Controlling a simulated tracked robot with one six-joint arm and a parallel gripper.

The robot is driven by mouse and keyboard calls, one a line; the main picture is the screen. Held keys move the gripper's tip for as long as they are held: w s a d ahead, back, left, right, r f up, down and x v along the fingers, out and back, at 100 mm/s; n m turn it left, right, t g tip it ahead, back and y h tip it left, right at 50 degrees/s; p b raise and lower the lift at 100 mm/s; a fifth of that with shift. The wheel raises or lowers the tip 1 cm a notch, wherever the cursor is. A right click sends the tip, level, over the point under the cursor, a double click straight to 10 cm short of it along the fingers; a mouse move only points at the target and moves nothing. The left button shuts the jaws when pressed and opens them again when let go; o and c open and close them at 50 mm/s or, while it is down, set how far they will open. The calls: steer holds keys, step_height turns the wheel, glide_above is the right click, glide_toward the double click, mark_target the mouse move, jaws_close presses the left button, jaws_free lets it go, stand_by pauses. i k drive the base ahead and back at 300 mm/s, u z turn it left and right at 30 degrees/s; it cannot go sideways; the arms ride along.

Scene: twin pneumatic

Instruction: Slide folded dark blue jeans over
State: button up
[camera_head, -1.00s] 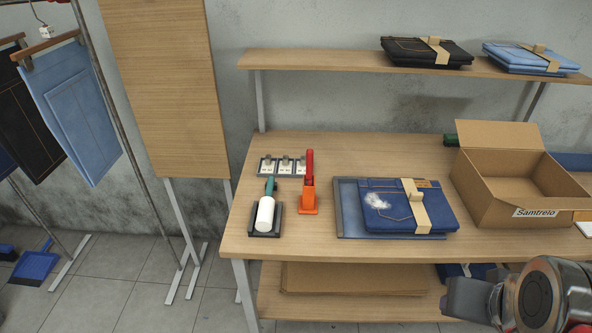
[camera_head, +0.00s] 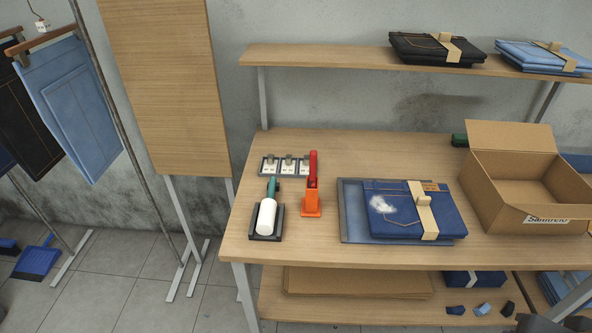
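The folded dark blue jeans (camera_head: 388,219) lie on a grey-blue flat board (camera_head: 352,215) on the wooden table. A tan paper band with a raised tab (camera_head: 424,209) wraps them, and a white fuzzy patch (camera_head: 382,204) shows on their left part. The board shows beyond their left edge. My gripper is not clearly visible. Only a dark piece of what looks like my arm shows at the bottom right corner, below the table top and apart from the jeans.
An open cardboard box (camera_head: 522,184) stands right of the jeans. A lint roller (camera_head: 267,212) and a red-handled tool in an orange holder (camera_head: 312,198) stand left. Folded black jeans (camera_head: 437,48) and light blue jeans (camera_head: 543,58) lie on the shelf above. Bare table lies in front.

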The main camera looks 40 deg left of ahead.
mark_target(412, 209)
steer(key=z, duration=0.05)
steer(key=k, duration=1.55)
steer(key=u, duration=1.05)
steer(key=i, duration=1)
steer(key=u, duration=0.05)
